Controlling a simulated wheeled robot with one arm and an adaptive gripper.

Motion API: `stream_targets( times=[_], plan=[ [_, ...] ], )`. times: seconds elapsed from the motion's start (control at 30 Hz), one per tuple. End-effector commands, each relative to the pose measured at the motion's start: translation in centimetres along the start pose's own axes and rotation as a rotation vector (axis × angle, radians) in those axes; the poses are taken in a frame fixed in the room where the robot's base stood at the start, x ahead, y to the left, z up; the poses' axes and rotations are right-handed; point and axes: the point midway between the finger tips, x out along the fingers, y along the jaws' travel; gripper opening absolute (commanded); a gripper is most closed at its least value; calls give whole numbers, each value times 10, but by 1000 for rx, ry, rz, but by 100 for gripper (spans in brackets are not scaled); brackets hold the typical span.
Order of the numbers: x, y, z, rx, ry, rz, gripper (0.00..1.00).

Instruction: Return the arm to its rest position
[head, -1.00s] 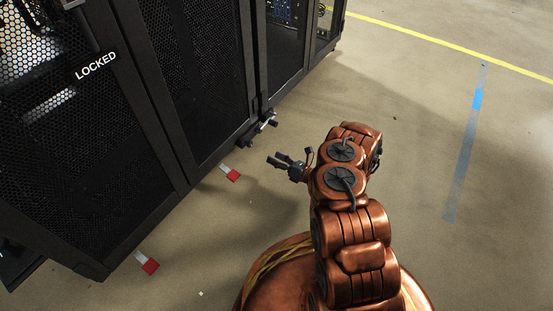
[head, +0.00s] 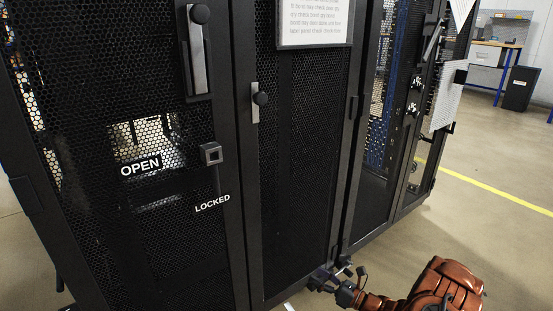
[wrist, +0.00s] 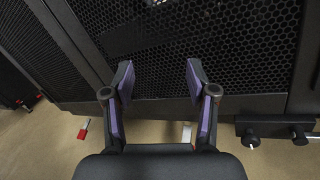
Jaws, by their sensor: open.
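My gripper (head: 331,284) is low at the bottom edge of the head view, close to the foot of the black rack doors. My copper-coloured arm (head: 446,287) shows only in part at the lower right. In the wrist view my gripper (wrist: 160,75) is open, with two purple-padded fingers apart and nothing between them. A black mesh rack door (wrist: 205,45) lies beyond the fingertips. I cannot tell the exact gap to it.
A rack door (head: 110,215) carries OPEN and LOCKED labels and a handle (head: 197,52). A dark latch-like part (wrist: 275,130) juts out at the wrist view's right. A red-ended floor piece (wrist: 83,130) lies at left. Open floor (head: 480,235) stretches right, with a yellow line.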

Motion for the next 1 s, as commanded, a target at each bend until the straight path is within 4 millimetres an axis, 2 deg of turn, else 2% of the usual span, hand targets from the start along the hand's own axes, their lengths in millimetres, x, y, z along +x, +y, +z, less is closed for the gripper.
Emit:
stream_targets(
  times=[0.03,0.1,0.3,0.5,0.73,1.0],
  plan=[
    [13,20,29,-23,6,44,57],
    [27,44,55,-58,18,105,57],
    [57,117,119,-159,58,275,57],
    [75,190,179,-274,104,443,57],
    [78,274,235,-412,169,629,57],
    [65,360,289,-590,264,836,57]
  ],
)
